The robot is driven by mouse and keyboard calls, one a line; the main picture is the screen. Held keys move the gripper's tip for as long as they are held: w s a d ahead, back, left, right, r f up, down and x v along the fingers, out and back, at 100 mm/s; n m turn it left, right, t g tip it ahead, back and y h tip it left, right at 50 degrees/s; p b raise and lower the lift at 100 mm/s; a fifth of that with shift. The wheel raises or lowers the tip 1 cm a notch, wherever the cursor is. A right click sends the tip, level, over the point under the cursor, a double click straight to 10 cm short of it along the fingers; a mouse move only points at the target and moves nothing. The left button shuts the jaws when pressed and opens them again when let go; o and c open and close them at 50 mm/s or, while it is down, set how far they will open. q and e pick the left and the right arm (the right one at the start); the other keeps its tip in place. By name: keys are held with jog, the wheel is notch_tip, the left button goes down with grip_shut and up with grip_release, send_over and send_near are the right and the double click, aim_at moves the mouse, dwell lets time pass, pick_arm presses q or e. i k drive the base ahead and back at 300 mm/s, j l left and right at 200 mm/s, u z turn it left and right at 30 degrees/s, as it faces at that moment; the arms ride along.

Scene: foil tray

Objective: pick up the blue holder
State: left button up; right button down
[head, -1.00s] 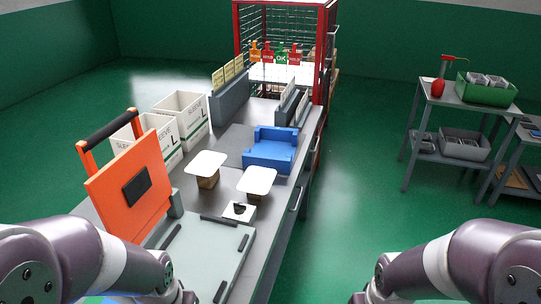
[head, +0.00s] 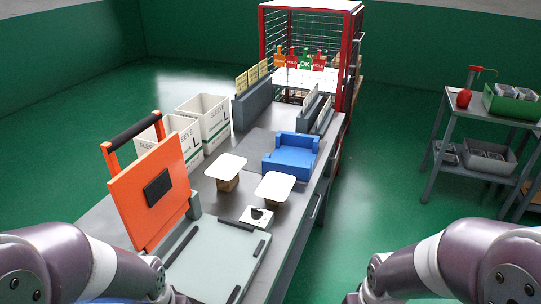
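The blue holder (head: 284,163) sits on the grey workbench (head: 255,143), near its right edge, in the head view. It is a low block with raised sides, and it looks empty. My two arms come in at the bottom left and bottom right corners. Both grippers lie outside the picture, so neither shows at the holder. Nothing touches the holder from above.
Two white-topped stands (head: 226,167) (head: 275,187) are in front of the holder. An orange panel (head: 155,190) with a black handle stands at the left beside white sleeve boxes (head: 205,120). A red rack (head: 355,60) is behind. Green floor lies open right of the bench.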

aim_at(294, 154)
jog(key=i+l+u, duration=1)
jog(key=l, duration=0.25)
jog(key=k+j, duration=0.05)
jog(key=k, duration=0.05)
